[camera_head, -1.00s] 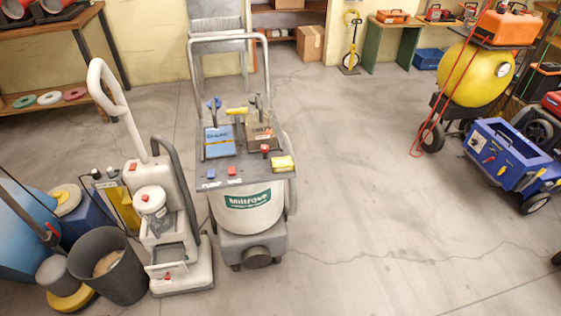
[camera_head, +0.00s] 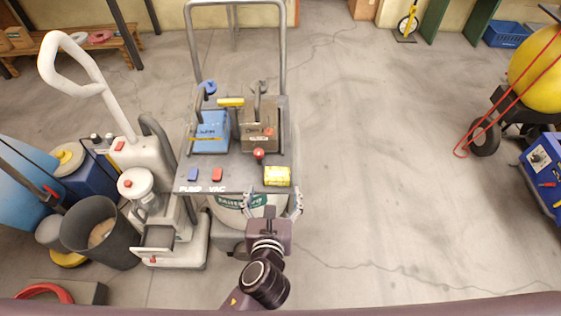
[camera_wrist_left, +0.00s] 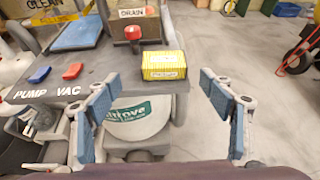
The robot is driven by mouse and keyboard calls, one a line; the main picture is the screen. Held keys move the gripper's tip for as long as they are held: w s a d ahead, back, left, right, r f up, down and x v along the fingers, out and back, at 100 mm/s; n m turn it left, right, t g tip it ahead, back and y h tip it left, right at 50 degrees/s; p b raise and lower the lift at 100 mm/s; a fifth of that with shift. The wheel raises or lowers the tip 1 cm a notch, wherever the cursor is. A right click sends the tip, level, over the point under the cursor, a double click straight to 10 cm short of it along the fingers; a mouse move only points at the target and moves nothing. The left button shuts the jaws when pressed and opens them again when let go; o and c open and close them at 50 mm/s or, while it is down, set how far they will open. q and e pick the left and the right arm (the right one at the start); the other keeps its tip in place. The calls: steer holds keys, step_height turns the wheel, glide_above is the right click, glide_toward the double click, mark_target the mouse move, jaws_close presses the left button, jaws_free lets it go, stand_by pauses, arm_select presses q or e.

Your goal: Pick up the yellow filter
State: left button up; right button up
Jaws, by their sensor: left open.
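The yellow filter (camera_head: 277,176) is a small ribbed yellow block lying at the front right corner of the grey top of the cart (camera_head: 235,172). It also shows in the left wrist view (camera_wrist_left: 163,66), ahead of the fingers and above the middle of the gap between them. My left gripper (camera_head: 272,202) is open and empty, just in front of the cart's front edge and close to the filter, not touching it. In the left wrist view its blue-padded fingers (camera_wrist_left: 153,115) are wide apart. My right gripper is not in view.
The cart top carries a blue box (camera_head: 210,132), a brown box (camera_head: 257,132), a red knob (camera_head: 258,154), and blue and red switches. A floor machine (camera_head: 152,170) and a dark bin (camera_head: 100,235) stand left.

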mark_target(277, 177)
arm_select(q)
steer(key=x, duration=0.6)
steer(key=shift+w+d+r+b, duration=0.1)
steer(key=shift+w+d+b, duration=0.25)
steer(key=shift+d, duration=0.05)
steer(key=shift+w, duration=0.3)
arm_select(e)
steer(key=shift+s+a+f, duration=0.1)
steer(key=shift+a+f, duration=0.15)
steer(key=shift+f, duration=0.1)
arm_select(q)
steer(key=c, duration=1.2)
steer(key=shift+o, duration=0.2)
steer(key=shift+w, duration=0.1)
